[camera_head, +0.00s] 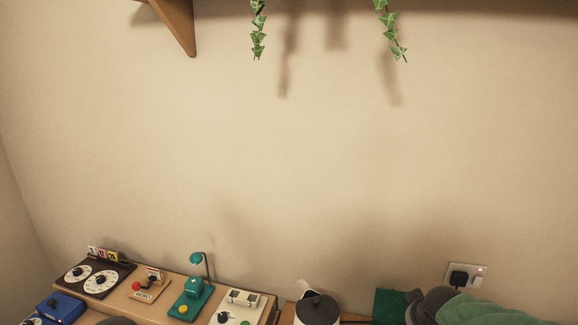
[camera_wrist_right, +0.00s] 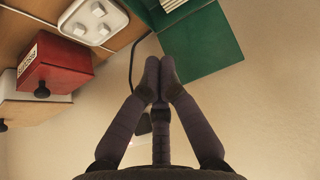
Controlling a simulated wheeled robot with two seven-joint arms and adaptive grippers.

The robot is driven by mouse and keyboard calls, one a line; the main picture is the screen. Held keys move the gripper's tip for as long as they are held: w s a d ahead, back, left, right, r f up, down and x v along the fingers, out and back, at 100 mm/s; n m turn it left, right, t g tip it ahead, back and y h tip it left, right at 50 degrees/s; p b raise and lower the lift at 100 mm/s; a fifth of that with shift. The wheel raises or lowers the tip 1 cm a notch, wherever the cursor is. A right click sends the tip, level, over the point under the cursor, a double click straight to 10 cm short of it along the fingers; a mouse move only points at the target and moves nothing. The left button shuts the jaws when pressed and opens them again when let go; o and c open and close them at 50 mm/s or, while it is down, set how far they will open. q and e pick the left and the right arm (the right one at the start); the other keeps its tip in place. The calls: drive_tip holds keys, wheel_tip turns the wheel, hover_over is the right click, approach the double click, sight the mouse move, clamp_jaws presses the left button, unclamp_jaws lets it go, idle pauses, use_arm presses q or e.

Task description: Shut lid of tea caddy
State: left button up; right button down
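A green box-like thing (camera_wrist_right: 198,42) with a flat square panel shows at the top of the right wrist view. It may be the tea caddy, but I cannot tell for sure, nor how its lid stands. A green patch also shows at the bottom of the head view (camera_head: 389,306), beside my right arm. My right gripper (camera_wrist_right: 159,72) has its fingertips together, with nothing visible between them. It is near the lower left corner of the green panel; I cannot tell whether they touch. My left gripper is not clearly in view.
A red box with a dark knob (camera_wrist_right: 53,66) and a white tray (camera_wrist_right: 116,20) are left of the fingers. A white pot with a black lid (camera_head: 316,307), a teal lamp (camera_head: 192,288) and dial panels (camera_head: 95,276) line the wall. A plug sits in the socket (camera_head: 466,274).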

drive_tip(key=shift+s+a, duration=0.15)
drive_tip(key=shift+s, duration=0.45)
drive_tip(key=shift+s, duration=0.1)
drive_tip(key=s+a+b, duration=0.1)
drive_tip(key=s+b, duration=0.2)
drive_tip(key=s, duration=0.3)
drive_tip(key=shift+s+a, duration=0.25)
drive_tip(key=shift+a, duration=0.1)
drive_tip(key=shift+s, duration=0.1)
drive_tip(key=s+a+f+b, duration=0.1)
drive_tip(key=s+a+b, duration=0.1)
drive_tip(key=s, duration=0.5)
drive_tip(key=shift+s, duration=0.4)
idle(0.3)
